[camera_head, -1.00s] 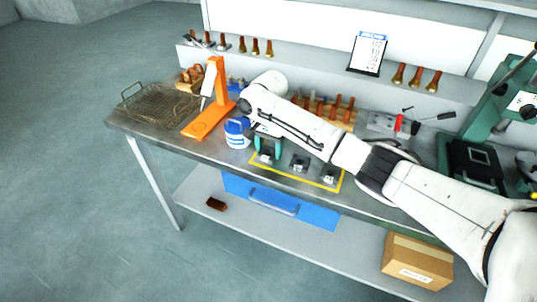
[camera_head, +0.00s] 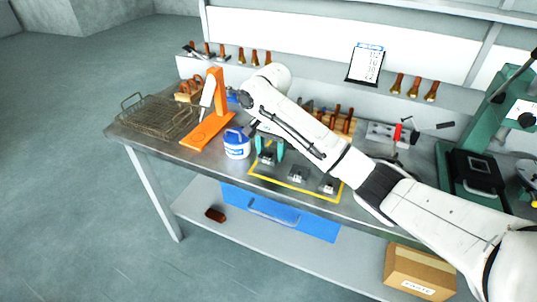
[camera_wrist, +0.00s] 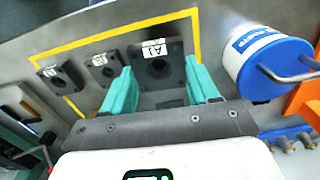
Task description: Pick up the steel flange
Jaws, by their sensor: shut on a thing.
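A steel flange (camera_wrist: 158,68), a dark grey squarish piece with a round hole and a white label that seems to read "A1", sits between the two teal fingers of my gripper (camera_wrist: 163,84) in the wrist view. The fingers are shut on its two sides. In the head view my gripper (camera_head: 269,149) is at the left end of the yellow-outlined area, and the held flange (camera_head: 266,158) looks slightly above the bench. Two similar labelled pieces, a middle one (camera_head: 298,174) and a right one (camera_head: 328,186), stand in a row beside it.
A blue-and-white tub (camera_head: 237,147) stands close to the left of my gripper, with an orange stand (camera_head: 203,134) and a wire basket (camera_head: 152,116) beyond. A wooden rack of handled tools (camera_head: 338,122) is behind my arm. A green press (camera_head: 470,165) stands at right.

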